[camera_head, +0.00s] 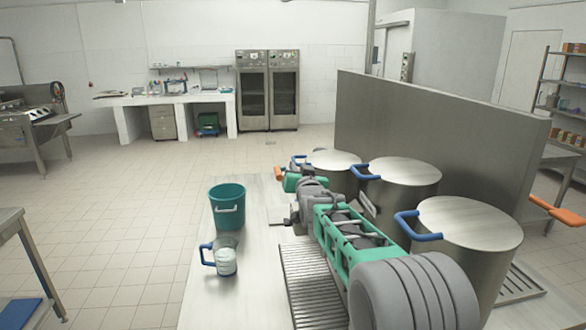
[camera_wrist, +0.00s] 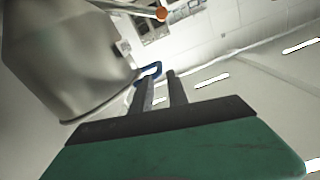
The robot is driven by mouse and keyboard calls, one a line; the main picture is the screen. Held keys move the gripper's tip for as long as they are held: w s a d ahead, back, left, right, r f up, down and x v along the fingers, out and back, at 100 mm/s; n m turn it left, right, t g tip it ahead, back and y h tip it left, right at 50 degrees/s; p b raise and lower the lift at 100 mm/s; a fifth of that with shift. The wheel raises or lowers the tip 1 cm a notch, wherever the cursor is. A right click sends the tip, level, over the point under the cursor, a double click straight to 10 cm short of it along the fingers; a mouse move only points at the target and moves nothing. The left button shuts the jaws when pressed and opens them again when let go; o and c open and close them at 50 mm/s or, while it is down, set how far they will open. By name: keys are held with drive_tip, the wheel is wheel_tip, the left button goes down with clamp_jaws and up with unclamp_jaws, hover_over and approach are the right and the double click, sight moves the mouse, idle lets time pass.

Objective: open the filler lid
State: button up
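Three steel filler vessels with round flat lids and blue lid handles stand in a row on the counter: the far lid (camera_head: 335,160), the middle lid (camera_head: 405,169) and the near lid (camera_head: 470,222). In the head view my arm reaches away along their left side and hides their lower fronts. In the wrist view my gripper (camera_wrist: 160,78) has its two grey fingers apart. A blue handle (camera_wrist: 150,69) shows at the fingertips; I cannot tell whether it touches them. A large grey vessel (camera_wrist: 70,60) fills the left of that view. No lid looks raised.
A green bucket (camera_head: 228,209) and a clear cup with a blue handle (camera_head: 225,261) stand on the counter (camera_head: 215,300) left of my arm. A slotted drip tray (camera_head: 305,285) lies beside the arm. A tall steel panel (camera_head: 430,130) stands behind the vessels.

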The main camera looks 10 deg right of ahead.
sight(294, 158)
drive_tip(key=w+p, duration=0.3)
drive_tip(key=w, duration=0.4)
drive_tip(key=shift+a+f, duration=0.1)
drive_tip(key=shift+w+f, duration=0.1)
drive_tip(key=shift+w, duration=0.4)
drive_tip(key=shift+c, duration=0.3)
clamp_jaws()
idle(0.6)
